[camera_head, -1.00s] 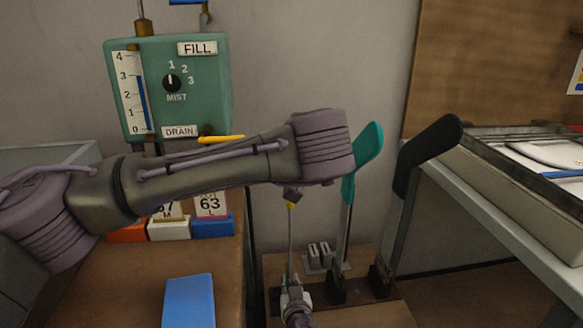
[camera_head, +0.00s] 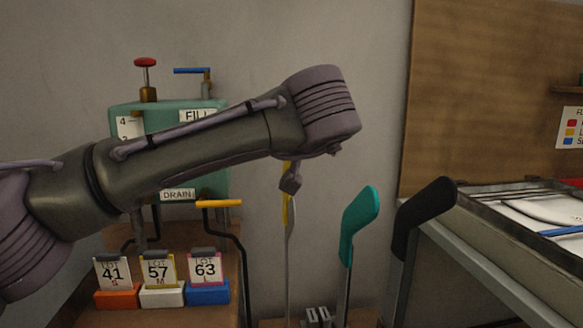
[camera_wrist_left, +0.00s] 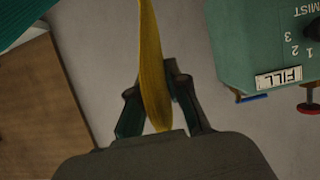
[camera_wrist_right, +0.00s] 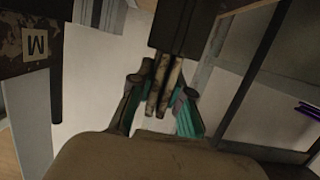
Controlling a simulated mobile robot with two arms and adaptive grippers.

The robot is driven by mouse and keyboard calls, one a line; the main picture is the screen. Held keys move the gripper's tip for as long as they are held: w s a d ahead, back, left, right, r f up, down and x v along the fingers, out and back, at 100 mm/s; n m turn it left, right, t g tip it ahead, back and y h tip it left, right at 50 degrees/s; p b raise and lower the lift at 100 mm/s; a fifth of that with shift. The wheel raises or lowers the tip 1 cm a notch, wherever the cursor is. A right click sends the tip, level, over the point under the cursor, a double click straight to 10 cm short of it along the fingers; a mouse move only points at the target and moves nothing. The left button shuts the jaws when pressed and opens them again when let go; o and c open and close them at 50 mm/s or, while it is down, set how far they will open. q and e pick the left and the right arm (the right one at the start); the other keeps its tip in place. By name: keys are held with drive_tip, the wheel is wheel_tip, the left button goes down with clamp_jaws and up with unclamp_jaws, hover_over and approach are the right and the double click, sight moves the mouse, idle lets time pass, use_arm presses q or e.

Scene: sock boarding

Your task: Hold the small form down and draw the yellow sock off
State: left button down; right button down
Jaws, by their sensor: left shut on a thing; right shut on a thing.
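My left gripper (camera_head: 290,182) is raised and shut on the yellow sock (camera_head: 286,212), which hangs narrow below it. In the left wrist view the yellow sock (camera_wrist_left: 150,60) runs between the fingers. The thin grey small form (camera_head: 289,275) stands upright below and behind the sock; I cannot tell whether its tip is still inside. My right gripper is below the head view's edge. In the right wrist view my right gripper (camera_wrist_right: 160,100) is shut on a worn, narrow part (camera_wrist_right: 164,82), seemingly the small form's lower part.
A teal sock on a form (camera_head: 360,215) and a black one (camera_head: 425,215) stand close to the right. The green mist box (camera_head: 125,108), its yellow lever (camera_head: 218,203) and lot cards (camera_head: 158,270) are left. A tray (camera_head: 480,206) is at right.

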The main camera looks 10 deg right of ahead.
use_arm(q)
wheel_tip(320, 180, up, 11)
drive_tip(key=shift+r, duration=0.2)
idle(0.9)
idle(0.4)
use_arm(e)
drive_tip(key=c, duration=1)
unclamp_jaws()
drive_tip(key=shift+c, duration=0.2)
use_arm(q)
wheel_tip(320, 180, up, 3)
drive_tip(key=p, duration=0.3)
drive_tip(key=shift+f, duration=0.1)
use_arm(e)
drive_tip(key=v, duration=0.8)
